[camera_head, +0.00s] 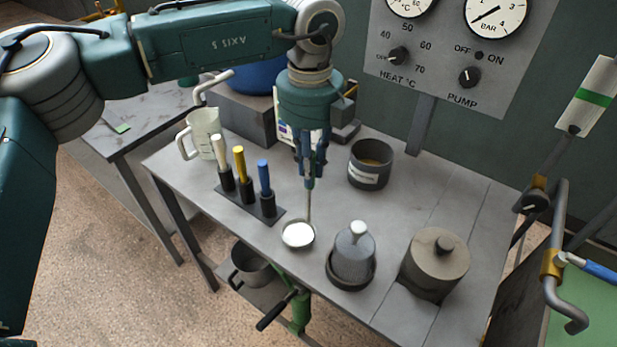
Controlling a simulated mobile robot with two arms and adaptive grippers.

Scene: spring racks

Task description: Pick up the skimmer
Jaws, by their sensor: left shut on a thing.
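The skimmer (298,234) is a small pale round dish on a thin upright rod, with a dark handle at the top. My left gripper (311,172) points down from above and is shut on the skimmer's handle. The dish is over the front part of the grey table (410,215). I cannot tell whether it touches the tabletop. The fingers hide part of the handle. My right gripper is not in view.
Left of the skimmer stands a rack (250,203) with white, yellow and blue handles. A clear jug (205,134) is behind it. A dark labelled pot (370,165), a bell-shaped vessel (353,255) and a lidded cylinder (434,265) stand to the right. A gauge panel (440,60) rises behind.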

